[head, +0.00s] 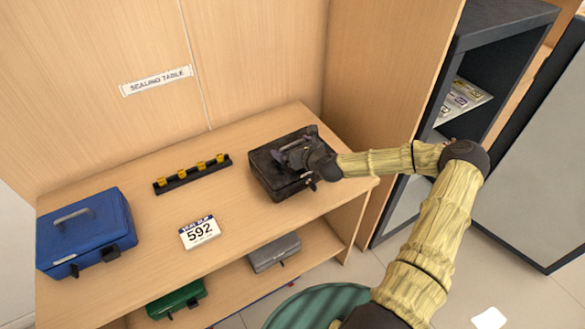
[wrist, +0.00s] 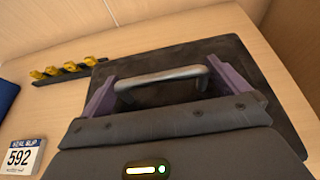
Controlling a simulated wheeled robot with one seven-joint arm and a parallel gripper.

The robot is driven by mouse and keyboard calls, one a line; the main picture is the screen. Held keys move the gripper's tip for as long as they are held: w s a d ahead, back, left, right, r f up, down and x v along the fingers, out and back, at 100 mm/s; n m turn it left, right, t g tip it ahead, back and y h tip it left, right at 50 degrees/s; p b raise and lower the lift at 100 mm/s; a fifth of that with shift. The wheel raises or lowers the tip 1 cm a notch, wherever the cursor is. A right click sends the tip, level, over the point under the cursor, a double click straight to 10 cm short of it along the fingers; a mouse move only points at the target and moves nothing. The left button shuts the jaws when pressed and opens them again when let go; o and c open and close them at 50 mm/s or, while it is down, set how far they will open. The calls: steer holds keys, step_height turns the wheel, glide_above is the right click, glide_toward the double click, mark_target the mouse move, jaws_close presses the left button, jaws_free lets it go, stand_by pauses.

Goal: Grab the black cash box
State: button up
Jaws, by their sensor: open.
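The black cash box (head: 268,174) sits on the right part of the wooden table top in the head view. It fills much of the wrist view (wrist: 245,72), with its metal carry handle (wrist: 160,77) across the lid. My gripper (head: 290,152) is over the lid of the box. In the wrist view its two purple fingers (wrist: 160,90) stand apart, one near each end of the handle, with the handle between or just beyond them. I cannot tell whether the fingers touch it. The arm hides part of the box's right side.
A blue cash box (head: 85,232) stands at the table's left. A black strip with yellow pieces (head: 192,174) and a "592" card (head: 200,232) lie between. Grey (head: 274,252) and green (head: 176,299) boxes are on the shelf below. A wooden panel (head: 375,85) rises right of the table.

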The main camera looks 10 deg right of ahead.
steer(key=shift+c, duration=0.4)
steer(key=c, duration=1.4)
steer(key=shift+w+r, duration=0.1)
steer(key=shift+r, duration=0.1)
steer(key=shift+c, duration=1.3)
step_height(320, 180, up, 10)
